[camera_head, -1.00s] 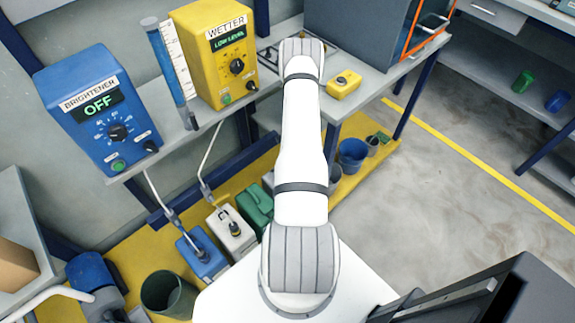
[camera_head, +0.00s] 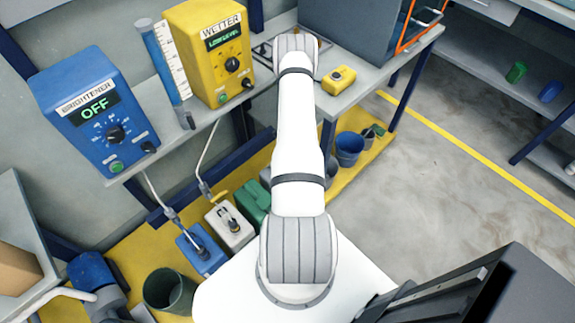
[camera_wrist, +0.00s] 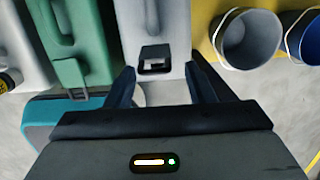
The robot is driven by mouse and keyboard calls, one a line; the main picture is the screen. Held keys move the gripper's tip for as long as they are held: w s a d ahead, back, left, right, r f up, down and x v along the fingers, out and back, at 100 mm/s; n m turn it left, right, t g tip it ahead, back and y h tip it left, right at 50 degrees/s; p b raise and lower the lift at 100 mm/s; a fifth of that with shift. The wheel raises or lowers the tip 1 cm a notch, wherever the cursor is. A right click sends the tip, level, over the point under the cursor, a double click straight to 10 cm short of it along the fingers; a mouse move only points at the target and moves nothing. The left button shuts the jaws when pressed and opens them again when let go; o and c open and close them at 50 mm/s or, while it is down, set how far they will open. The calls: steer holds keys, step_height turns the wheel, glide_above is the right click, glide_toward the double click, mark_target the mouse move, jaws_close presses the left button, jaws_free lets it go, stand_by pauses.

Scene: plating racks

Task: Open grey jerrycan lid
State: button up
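The grey jerrycan (camera_wrist: 155,20) stands at the top middle of the wrist view. Its dark, squarish lid (camera_wrist: 154,50) is on the near end, with a pale patch in its middle; I cannot tell whether it is raised. My gripper (camera_wrist: 161,76) is open and empty, its two dark fingers spread wide, one toward each side of the lid. The fingertips appear just short of or level with the lid; contact is not visible. In the head view, my arm hides the gripper and nearly all of the grey jerrycan.
The green jerrycan (camera_wrist: 90,30) stands close on the left. A grey bucket (camera_wrist: 250,68) and blue bucket (camera_wrist: 308,62) stand to the right. In the head view, a white jerrycan (camera_head: 237,238) and blue jerrycan (camera_head: 200,262) have tubes. The bench (camera_head: 345,100) overhangs the yellow platform.

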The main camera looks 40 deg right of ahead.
steer(key=shift+a, duration=0.15)
steer(key=r, duration=0.2)
steer(key=r+p, duration=0.1)
steer(key=r, duration=0.2)
steer(key=s+r+p, duration=0.1)
steer(key=r, duration=0.1)
steer(key=shift+r, duration=0.35)
